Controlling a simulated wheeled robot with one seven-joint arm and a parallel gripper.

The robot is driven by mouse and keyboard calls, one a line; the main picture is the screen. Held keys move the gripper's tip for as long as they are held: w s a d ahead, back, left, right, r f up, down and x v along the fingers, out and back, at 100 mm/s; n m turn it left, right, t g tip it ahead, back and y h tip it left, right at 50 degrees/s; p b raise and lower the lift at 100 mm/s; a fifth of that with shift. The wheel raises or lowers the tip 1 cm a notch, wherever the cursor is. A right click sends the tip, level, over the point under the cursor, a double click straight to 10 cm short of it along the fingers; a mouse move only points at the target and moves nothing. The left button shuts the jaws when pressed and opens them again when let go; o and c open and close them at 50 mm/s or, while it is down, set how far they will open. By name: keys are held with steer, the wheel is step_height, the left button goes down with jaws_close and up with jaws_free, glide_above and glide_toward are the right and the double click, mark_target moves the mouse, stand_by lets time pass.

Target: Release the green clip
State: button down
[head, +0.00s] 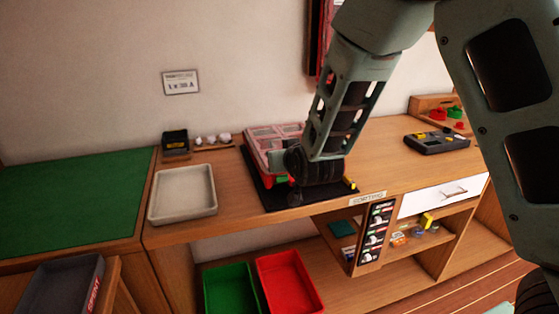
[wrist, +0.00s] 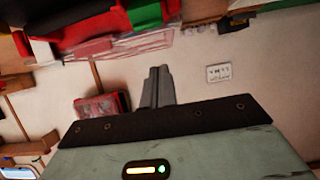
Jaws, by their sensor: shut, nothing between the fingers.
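A red case with a clear pinkish lid (head: 262,139) sits on a black mat (head: 254,183) on the wooden bench. The case also shows in the wrist view (wrist: 118,44). A green clip (wrist: 146,15) is on the red edge of the case at the top of the wrist view. In the head view my arm covers much of the case's front and right side. My gripper (wrist: 157,72) is shut and empty, its fingers together, below the case and clip in the wrist picture and apart from the clip.
A pale tray (head: 184,218) stands left of the mat, with a black box (head: 175,144) behind it. A dark organiser (head: 437,142) lies to the right. A green bin (head: 231,290) and a red bin (head: 290,283) sit below. Bare bench lies right of my arm.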

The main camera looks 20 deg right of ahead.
steer(key=v, duration=0.6)
steer(key=shift+s+f, duration=0.15)
steer(key=shift+s, duration=0.15)
